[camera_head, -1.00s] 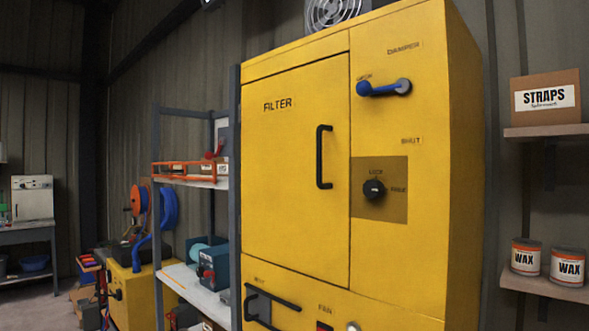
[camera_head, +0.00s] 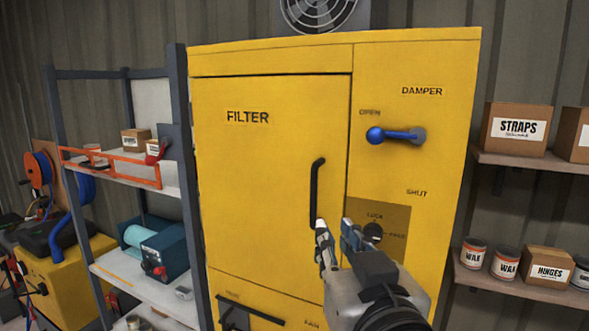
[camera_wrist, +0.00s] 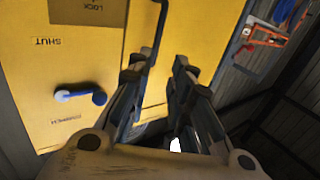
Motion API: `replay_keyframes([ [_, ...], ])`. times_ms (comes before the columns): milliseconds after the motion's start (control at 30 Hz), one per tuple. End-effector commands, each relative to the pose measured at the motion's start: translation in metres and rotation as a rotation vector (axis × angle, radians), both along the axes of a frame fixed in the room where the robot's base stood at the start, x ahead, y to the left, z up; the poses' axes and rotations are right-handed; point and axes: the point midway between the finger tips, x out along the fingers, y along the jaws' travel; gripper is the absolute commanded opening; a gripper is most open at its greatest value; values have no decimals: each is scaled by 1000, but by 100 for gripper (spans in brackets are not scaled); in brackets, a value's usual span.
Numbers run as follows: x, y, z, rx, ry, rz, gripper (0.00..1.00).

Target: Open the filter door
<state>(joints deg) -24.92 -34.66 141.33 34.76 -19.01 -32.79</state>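The yellow filter door (camera_head: 260,150) is closed flush in its cabinet and marked FILTER. Its black vertical bar handle (camera_head: 316,185) is near the door's right edge. The handle also shows at the top of the wrist view (camera_wrist: 160,22). My gripper (camera_head: 337,232) is open and empty, its fingers by the handle's lower end; I cannot tell whether they touch it. In the wrist view my gripper (camera_wrist: 164,62) has its fingers apart, with the handle's end near the left fingertip. A black lock knob (camera_head: 373,231) on the brown plate is partly hidden by my gripper; its setting is unclear.
A blue damper lever (camera_head: 396,135) sits above the lock plate, pointing left near OPEN. A grey shelf unit (camera_head: 190,190) stands close on the door's left side. A wall shelf (camera_head: 530,162) with boxes is at right. A lower black handle (camera_head: 250,312) is below the door.

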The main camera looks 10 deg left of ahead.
Motion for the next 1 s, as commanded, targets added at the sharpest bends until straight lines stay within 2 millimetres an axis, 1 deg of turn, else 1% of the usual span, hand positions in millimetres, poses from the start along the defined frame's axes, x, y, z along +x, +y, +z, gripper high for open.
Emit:
replay_keyframes([
  [33, 1, 0, 6, 2, -8, -4, 20],
  [67, 2, 0, 7, 3, -13, -7, 20],
  [167, 10, 1, 6, 3, -16, -10, 20],
  [267, 24, 5, 3, 2, -14, -10, 20],
  [700, 117, 28, 4, 3, -11, -8, 20],
  [800, 135, 32, 5, 3, -12, -8, 20],
  [900, 150, 36, 6, 3, -14, -7, 20],
  [1000, 161, 39, 6, 5, -14, -7, 20],
])
